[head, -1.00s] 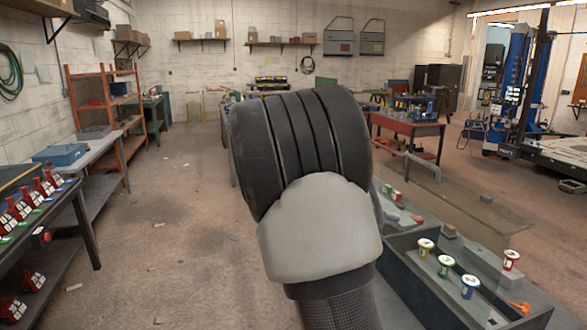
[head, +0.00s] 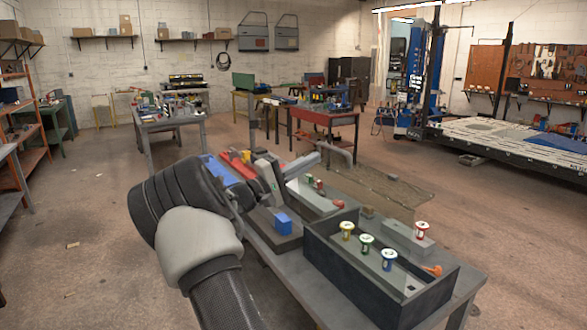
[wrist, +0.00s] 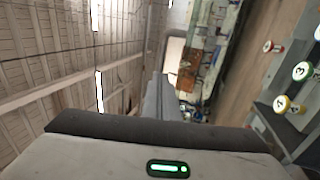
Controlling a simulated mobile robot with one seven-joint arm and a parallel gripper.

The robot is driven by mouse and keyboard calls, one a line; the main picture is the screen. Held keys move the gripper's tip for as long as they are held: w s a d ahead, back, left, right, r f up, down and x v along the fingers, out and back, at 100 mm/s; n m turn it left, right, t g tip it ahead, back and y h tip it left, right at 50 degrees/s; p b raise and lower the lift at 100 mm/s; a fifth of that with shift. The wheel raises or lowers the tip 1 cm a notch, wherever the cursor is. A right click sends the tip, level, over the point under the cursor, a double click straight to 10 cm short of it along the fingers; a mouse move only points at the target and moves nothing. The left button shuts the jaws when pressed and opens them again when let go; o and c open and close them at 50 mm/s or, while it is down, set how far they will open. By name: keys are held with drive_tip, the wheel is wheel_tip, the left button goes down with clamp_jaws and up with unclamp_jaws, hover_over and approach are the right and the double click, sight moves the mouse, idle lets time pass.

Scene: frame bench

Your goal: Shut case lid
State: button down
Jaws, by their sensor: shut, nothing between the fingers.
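A dark grey open-topped box (head: 345,268) stands on the bench at the right of the head view. It holds yellow (head: 347,231), green (head: 367,243) and blue (head: 388,259) numbered spools. I cannot clearly tell the case or a lid apart from the bench fittings. My gripper (head: 312,160) is shut and empty, above the far-left part of the bench, left of and beyond the box, apart from it. In the wrist view its shut grey fingers (wrist: 158,95) point across the room, with the box's spools at the right edge.
A blue block (head: 283,223) sits on a dark plate below my gripper. Small red and green parts lie on a light tray beyond. Open floor lies left and right of the bench.

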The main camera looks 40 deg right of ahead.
sight(331, 149)
drive_tip(key=shift+p+x, duration=0.3)
drive_tip(key=shift+x, duration=1.75)
drive_tip(key=shift+d, duration=0.1)
